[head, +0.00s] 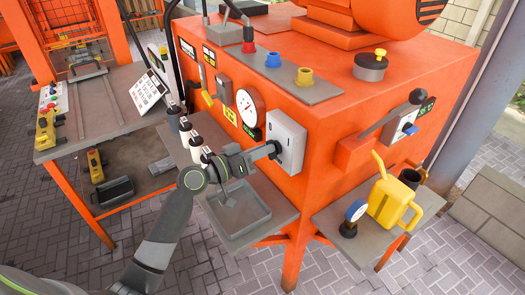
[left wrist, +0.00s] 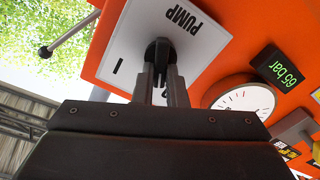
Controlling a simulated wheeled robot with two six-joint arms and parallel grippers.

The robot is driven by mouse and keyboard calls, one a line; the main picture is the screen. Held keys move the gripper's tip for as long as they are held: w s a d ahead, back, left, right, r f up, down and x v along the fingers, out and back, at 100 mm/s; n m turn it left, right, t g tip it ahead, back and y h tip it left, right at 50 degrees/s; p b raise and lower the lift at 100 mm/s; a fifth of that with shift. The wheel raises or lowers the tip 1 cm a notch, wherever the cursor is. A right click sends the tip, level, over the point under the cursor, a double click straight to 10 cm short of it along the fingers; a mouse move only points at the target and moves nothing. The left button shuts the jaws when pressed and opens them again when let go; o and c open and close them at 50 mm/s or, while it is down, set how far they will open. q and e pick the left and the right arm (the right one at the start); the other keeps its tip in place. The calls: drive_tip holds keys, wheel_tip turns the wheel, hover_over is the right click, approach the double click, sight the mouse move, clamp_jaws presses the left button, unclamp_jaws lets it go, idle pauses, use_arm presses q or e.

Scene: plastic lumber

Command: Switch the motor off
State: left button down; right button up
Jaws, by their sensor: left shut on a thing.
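A light grey switch box (head: 291,140) is mounted on the orange machine's front face. In the left wrist view its plate (left wrist: 130,30) reads "PUMP" and has an "I" mark; another mark is partly hidden behind the fingers. A black rotary knob (left wrist: 159,48) sits in the middle of the plate. My left gripper (head: 274,148) reaches the box from the left, and its fingers (left wrist: 164,76) are shut on the knob. The knob's exact pointing direction is hard to tell. My right gripper is not in view.
A round gauge (head: 249,109) is just left of the box, with a "65 bar" display (left wrist: 276,66) near it. A grey tray (head: 240,225) sits on the shelf below my arm. A yellow can (head: 392,200) stands on the right shelf. A lever (head: 395,120) projects from the right face.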

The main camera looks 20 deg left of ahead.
use_arm(q)
drive_tip(key=shift+n, duration=0.8)
drive_tip(key=c, duration=1.5)
unclamp_jaws()
drive_tip(key=shift+o, duration=0.2)
drive_tip(key=shift+a, duration=0.1)
drive_tip(key=b+v, duration=0.6)
drive_tip(key=v, duration=1.1)
drive_tip(key=shift+b, duration=0.4)
drive_tip(key=shift+s+a+f, duration=0.1)
drive_tip(key=shift+a+f, duration=0.05)
